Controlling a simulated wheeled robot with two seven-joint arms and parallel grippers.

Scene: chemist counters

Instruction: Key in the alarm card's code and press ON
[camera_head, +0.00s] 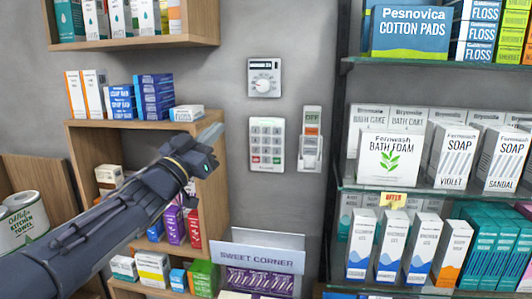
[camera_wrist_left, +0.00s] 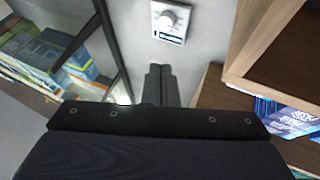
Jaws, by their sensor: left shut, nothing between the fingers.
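A white keypad (camera_head: 266,145) with several grey keys and a green and a red key at its bottom is fixed to the grey wall. To its right, a card (camera_head: 312,118) with a green and an orange band stands in a white wall holder (camera_head: 309,154); I cannot read a code on it. My left gripper (camera_head: 211,135) is shut and empty, left of the keypad and apart from it in the picture. Its closed fingers also show in the left wrist view (camera_wrist_left: 160,84), where I cannot make out the keypad. My right gripper is out of view.
A white dial unit (camera_head: 264,78) is on the wall above the keypad and also shows in the left wrist view (camera_wrist_left: 172,19). A wooden shelf (camera_head: 97,127) with boxes stands left, glass shelves (camera_head: 440,192) right, and a sweet display (camera_head: 257,258) below.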

